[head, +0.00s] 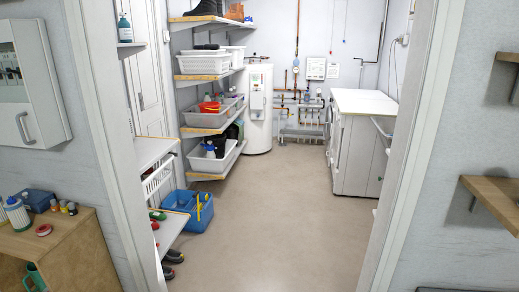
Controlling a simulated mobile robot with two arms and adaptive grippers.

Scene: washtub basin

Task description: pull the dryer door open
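A white front-loading machine (366,152), which may be the dryer, stands against the right side of the far room, beyond the doorway. Its front faces left and shows only at a steep angle. A round door (329,122) seems to sit on that front, but it is too small and slanted to tell whether it is ajar. Neither of my grippers is in view.
A doorway frame (408,150) stands ahead, with open floor (272,215) through it. Shelves with tubs (205,65) and a blue crate (188,212) line the left. A white water heater (258,108) stands at the back. A wooden cabinet (75,248) is at near left.

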